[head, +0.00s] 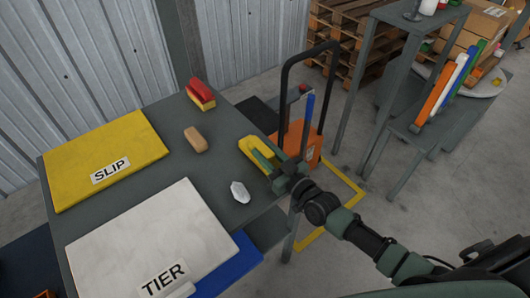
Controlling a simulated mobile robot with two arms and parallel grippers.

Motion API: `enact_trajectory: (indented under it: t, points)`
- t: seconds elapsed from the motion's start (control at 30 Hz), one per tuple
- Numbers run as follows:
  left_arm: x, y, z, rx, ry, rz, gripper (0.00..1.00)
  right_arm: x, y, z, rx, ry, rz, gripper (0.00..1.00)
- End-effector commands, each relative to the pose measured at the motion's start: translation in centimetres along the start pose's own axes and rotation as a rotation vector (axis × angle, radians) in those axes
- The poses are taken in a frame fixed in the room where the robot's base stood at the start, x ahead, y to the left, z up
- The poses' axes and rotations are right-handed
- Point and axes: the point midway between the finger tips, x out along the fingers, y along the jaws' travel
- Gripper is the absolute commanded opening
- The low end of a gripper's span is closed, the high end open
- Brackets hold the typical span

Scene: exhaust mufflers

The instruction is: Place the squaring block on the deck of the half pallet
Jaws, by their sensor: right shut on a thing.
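My right gripper (268,158) is over the right edge of the grey table. It is shut on a yellow bent block (250,146), which may be the squaring block. The gripper's fingers and wrist hide part of this block, and I cannot tell whether it touches the tabletop. A tan rounded block (195,140) lies apart on the table to the left. I cannot pick out the half pallet or its deck for sure. Stacked wooden pallets (350,30) stand on the floor at the back. My left gripper is not in view.
The grey table (222,118) holds a yellow SLIP sheet (100,150), a white TIER sheet (140,235), a red-and-yellow block (200,95) and a pale lump (240,192). An orange cart with a black handle (285,80) stands beyond the table's right edge. Grey shelving (410,130) stands right.

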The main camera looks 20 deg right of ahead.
Motion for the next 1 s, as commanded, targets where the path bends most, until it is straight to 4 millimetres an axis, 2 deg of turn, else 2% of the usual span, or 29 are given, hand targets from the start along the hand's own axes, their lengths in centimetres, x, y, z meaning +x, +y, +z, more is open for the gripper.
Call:
enact_trajectory:
  t: [0.23,0.27,0.33,0.77,1.0]
  points:
    - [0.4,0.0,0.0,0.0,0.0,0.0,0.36,0.0,0.0,0.3,0.001,0.003,0.0,0.0]
    - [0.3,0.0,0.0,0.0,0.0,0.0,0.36,0.0,0.0,0.4,0.001,0.0,0.0,0.32]
    - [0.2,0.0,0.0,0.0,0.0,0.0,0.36,0.0,0.0,0.3,0.001,0.0,0.0,0.51]
    - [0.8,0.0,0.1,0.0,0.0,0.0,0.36,-0.1,0.0,0.6,0.001,0.0,0.0,0.51]
    - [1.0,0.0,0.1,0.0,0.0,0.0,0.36,-4.2,-0.4,0.2,0.002,-0.001,0.0,0.51]
